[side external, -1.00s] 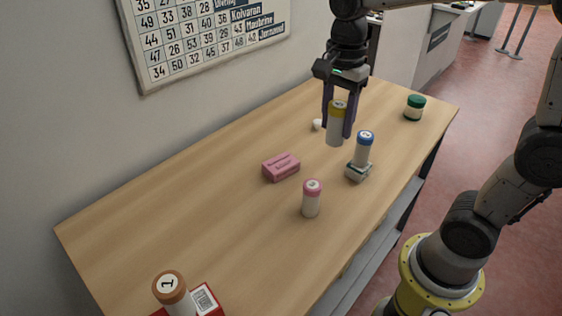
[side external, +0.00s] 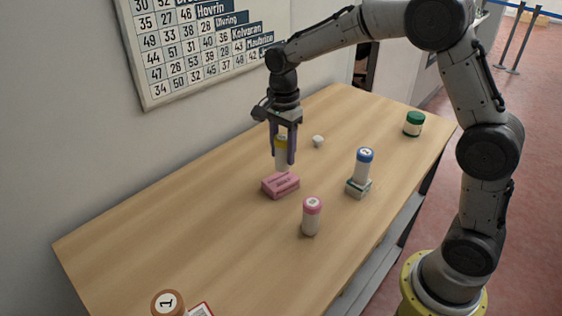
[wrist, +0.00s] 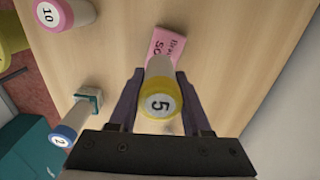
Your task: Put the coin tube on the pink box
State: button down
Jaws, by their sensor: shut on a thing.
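My gripper (side external: 283,158) is shut on a coin tube with a yellow cap (side external: 281,142) and a pale body. It holds the tube upright at the pink box (side external: 281,187), over its far part in the side view. I cannot tell whether the tube's bottom touches the box. In the wrist view the yellow cap (wrist: 160,103) shows the number 5 between the fingers. The pink box (wrist: 166,47) shows there beyond the tube, partly hidden by it.
A pink-capped tube (side external: 311,217) stands in front of the box. A blue-capped tube (side external: 363,166) stands on a small box (side external: 358,188) to the right. A green-lidded jar (side external: 414,123), a small white object (side external: 318,141) and an orange-capped tube (side external: 168,303) also stand here. The table's left side is clear.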

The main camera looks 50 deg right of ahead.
aim_at(281, 163)
jog(key=shift+w+f, duration=0.15)
jog(key=shift+f, duration=0.8)
jog(key=shift+w+f, duration=0.15)
jog(key=shift+f, duration=0.8)
jog(key=shift+f, duration=0.1)
jog(key=shift+c, duration=1.8)
grip_release()
jog(key=shift+f, duration=0.1)
